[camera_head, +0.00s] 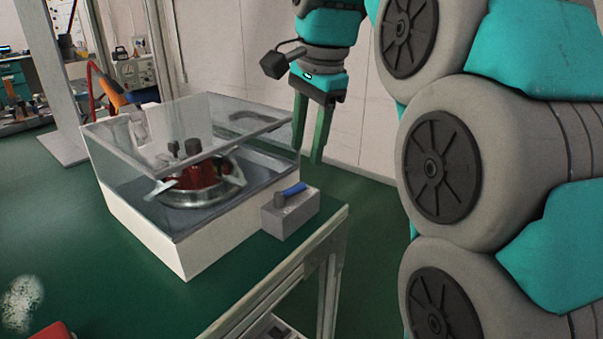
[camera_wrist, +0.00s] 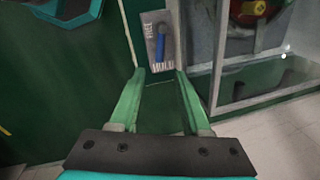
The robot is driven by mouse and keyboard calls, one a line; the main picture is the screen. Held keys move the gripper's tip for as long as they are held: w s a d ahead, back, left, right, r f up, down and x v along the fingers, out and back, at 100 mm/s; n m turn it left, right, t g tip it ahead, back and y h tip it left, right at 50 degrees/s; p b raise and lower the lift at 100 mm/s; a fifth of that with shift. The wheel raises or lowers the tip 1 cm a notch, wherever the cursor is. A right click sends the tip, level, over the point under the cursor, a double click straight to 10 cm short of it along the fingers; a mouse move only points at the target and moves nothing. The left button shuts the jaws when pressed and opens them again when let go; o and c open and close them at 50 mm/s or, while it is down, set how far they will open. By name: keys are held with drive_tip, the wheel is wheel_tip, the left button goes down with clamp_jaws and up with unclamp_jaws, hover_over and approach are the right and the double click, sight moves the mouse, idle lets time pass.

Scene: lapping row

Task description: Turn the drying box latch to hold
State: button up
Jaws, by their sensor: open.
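The drying box (camera_head: 222,230) is a white tray under a clear cover, on the green bench in the head view. Its latch is a grey block at the front right corner with a blue lever (camera_head: 292,193). In the wrist view the latch plate (camera_wrist: 149,27) carries the words FREE and HOLD. The blue lever (camera_wrist: 160,45) runs lengthwise along it, one end near HOLD; I cannot tell its setting for certain. My gripper (camera_head: 307,155) is open and empty, above and behind the latch, not touching it. Its fingers (camera_wrist: 160,73) point toward the latch in the wrist view.
Inside the box sits a red fixture (camera_head: 202,176) on a round metal plate. The bench edge (camera_head: 285,268) runs close beside the latch. A pale post (camera_head: 52,80) stands at the left. The wall (camera_head: 235,50) is behind the box.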

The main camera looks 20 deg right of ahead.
sight(301, 184)
drive_tip(key=shift+w+a+f, duration=0.1)
drive_tip(key=shift+w+f, duration=0.1)
drive_tip(key=shift+f, duration=1)
drive_tip(key=shift+w+a+f, duration=0.1)
drive_tip(key=shift+w+f, duration=0.05)
drive_tip(key=shift+f, duration=1)
drive_tip(key=shift+w+a+f, duration=0.1)
drive_tip(key=shift+w+f, duration=0.1)
drive_tip(key=shift+f, duration=1)
clamp_jaws()
